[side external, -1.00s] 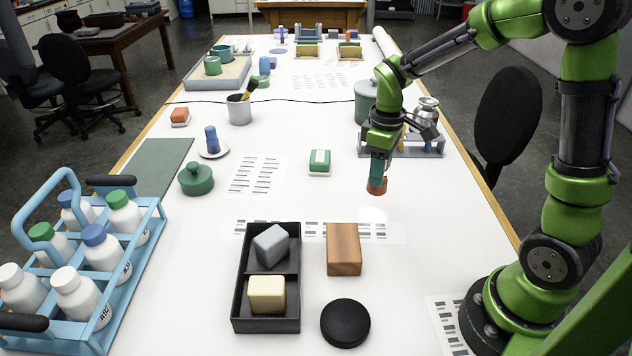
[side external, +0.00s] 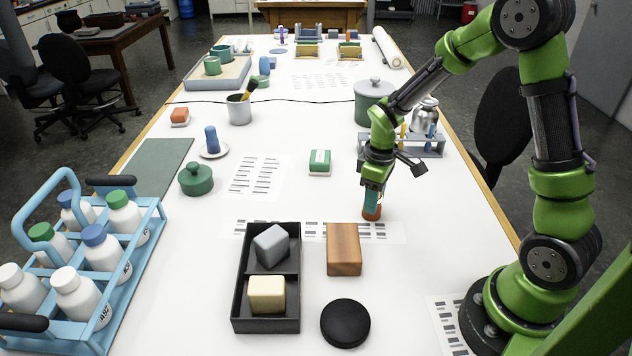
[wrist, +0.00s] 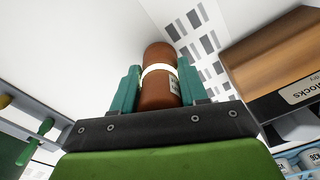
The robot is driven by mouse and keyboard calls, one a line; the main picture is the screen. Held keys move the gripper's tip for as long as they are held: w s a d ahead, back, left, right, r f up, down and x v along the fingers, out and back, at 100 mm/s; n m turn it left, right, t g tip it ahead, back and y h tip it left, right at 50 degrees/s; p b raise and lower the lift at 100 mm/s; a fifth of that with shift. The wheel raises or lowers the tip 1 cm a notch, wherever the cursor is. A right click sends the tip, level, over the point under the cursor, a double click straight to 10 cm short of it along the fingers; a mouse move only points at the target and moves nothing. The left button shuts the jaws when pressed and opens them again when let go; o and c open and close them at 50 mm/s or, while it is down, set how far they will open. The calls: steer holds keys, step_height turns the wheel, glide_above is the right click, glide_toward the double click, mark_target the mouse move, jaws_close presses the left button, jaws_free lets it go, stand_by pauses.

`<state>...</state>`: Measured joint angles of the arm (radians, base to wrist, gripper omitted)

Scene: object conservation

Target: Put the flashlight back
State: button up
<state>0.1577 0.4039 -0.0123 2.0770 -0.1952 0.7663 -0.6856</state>
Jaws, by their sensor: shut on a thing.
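The flashlight (side external: 371,211) is a reddish-brown cylinder; in the wrist view the flashlight (wrist: 158,75) shows a pale band with a small label. My gripper (side external: 371,200) has its teal fingers shut on it, one on each side. The flashlight points down, low over the printed sheet (side external: 395,232) behind the wooden block. I cannot tell whether its lower end touches the table. In the wrist view my gripper (wrist: 160,88) fills the lower middle, with the sheet's dark marks beyond.
A wooden block (side external: 343,249) stands close in front, beside a black two-compartment tray (side external: 265,324) with grey and cream blocks. A black round lid (side external: 345,323) lies nearer. A tube rack (side external: 440,151) and a grey-green pot (side external: 366,105) stand behind my arm. A green eraser-like block (side external: 319,161) lies left.

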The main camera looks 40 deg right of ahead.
steer(key=o, duration=1.1)
steer(key=shift+o, duration=0.2)
step_height(320, 180, up, 12)
steer(key=shift+r, duration=0.15)
steer(key=s+a+r+m+t+y, duration=0.2)
steer(key=s+a+r+m+t, duration=0.5)
steer(key=s, duration=0.5)
steer(key=shift+a+r+m, duration=0.3)
steer(key=shift+a+r, duration=0.65)
steer(key=shift+a, duration=0.25)
